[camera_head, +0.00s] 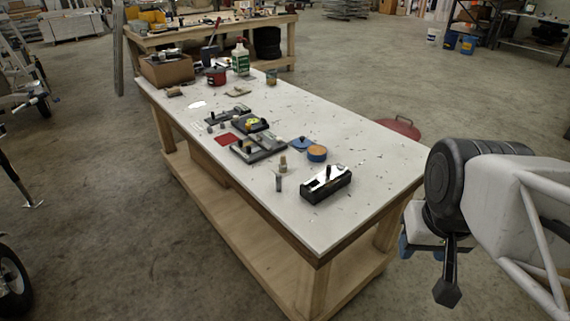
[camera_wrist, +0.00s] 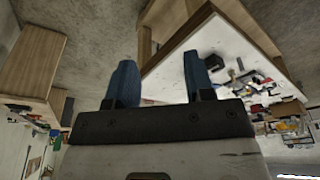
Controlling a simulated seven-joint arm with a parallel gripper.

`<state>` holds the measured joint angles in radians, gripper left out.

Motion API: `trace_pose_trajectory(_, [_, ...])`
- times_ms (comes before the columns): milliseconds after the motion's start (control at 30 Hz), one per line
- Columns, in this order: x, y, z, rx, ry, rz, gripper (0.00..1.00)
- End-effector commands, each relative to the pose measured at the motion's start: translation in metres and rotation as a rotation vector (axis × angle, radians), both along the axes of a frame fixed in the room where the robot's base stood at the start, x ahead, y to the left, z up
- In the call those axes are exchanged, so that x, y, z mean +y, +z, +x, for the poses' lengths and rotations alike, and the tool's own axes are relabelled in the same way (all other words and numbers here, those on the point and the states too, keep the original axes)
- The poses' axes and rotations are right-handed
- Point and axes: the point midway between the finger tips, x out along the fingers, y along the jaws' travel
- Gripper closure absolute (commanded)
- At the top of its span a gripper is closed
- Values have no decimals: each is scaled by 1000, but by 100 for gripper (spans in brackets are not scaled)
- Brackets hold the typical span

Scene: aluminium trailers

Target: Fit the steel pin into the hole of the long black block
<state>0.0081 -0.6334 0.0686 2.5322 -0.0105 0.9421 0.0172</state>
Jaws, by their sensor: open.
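The long black block (camera_head: 327,187) lies near the front right of the white table, with a shiny pale patch on its top. It also shows as a dark shape in the wrist view (camera_wrist: 214,62). A small grey upright cylinder (camera_head: 279,185), which looks like the steel pin, stands to the left of the block, apart from it. The hole in the block is too small to make out. My gripper (camera_wrist: 160,82) is open and empty, its two blue fingers wide apart. In the head view it is beyond the table's right edge, clear of the block and the pin.
A small tan-topped piece (camera_head: 283,164) stands just behind the pin. A round orange-and-blue tin (camera_head: 317,153) and dark fixtures (camera_head: 258,147) lie farther back. A cardboard box (camera_head: 166,70) and a bottle (camera_head: 241,58) stand at the far end. The table's front right corner is clear.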

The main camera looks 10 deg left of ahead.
Motion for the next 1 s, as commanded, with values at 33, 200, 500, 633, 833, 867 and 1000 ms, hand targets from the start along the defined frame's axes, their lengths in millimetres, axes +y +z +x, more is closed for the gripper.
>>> trace_pose_trajectory(33, [0,0,0,0,0,0,49])
trace_pose_trajectory(200, [0,0,0,0,0,0,49])
trace_pose_trajectory(500, [3,3,12,6,-13,5,49])
trace_pose_trajectory(633, [8,7,30,16,-32,14,49])
trace_pose_trajectory(833, [22,13,72,37,-78,31,49])
trace_pose_trajectory(867, [24,13,79,41,-87,33,49])
trace_pose_trajectory(1000, [37,15,112,56,-125,45,49])
